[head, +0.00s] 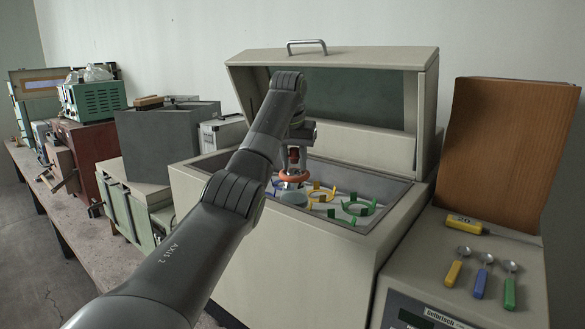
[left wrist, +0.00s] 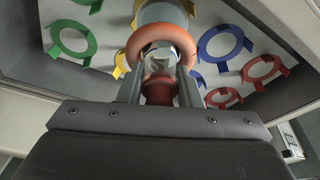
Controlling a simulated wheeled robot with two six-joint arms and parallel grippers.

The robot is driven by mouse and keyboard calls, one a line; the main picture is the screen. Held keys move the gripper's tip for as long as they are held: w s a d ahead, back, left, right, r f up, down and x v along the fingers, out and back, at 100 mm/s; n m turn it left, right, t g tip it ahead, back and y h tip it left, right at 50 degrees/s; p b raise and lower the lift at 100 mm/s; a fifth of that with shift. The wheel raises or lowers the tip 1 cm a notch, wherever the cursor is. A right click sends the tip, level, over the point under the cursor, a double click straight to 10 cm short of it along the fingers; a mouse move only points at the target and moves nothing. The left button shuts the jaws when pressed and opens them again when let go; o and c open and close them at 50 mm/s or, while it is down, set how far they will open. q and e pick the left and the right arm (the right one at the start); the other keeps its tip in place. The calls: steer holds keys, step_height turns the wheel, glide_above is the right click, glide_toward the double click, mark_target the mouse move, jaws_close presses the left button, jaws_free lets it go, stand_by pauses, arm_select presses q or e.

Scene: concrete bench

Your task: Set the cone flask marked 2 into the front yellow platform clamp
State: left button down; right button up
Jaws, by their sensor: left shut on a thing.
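My left gripper (head: 297,157) reaches down into the open shaker box and is shut on the neck of a cone flask (head: 293,197). In the left wrist view, my gripper's fingers (left wrist: 160,76) sit either side of the neck. An orange ring (left wrist: 162,44) lies around the flask (left wrist: 163,13), also seen in the head view. The flask's mark is not readable. A yellow clamp (head: 322,192) shows right beside the flask; yellow parts (left wrist: 121,63) show behind it in the wrist view. Whether the flask's base touches the platform is hidden. My right gripper is not in view.
The shaker box (head: 275,265) has a raised lid (head: 345,58) behind my arm. Green (head: 358,207) and blue (left wrist: 221,42) clamps, and red clamps (left wrist: 263,71), surround the flask.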

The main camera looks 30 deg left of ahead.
arm_select(q)
steer(key=shift+f, duration=0.65)
steer(key=shift+s, duration=0.25)
steer(key=shift+w+f, duration=0.1)
steer(key=shift+f, duration=0.2)
steer(key=c, duration=1)
jaws_free()
steer(key=shift+c, duration=0.2)
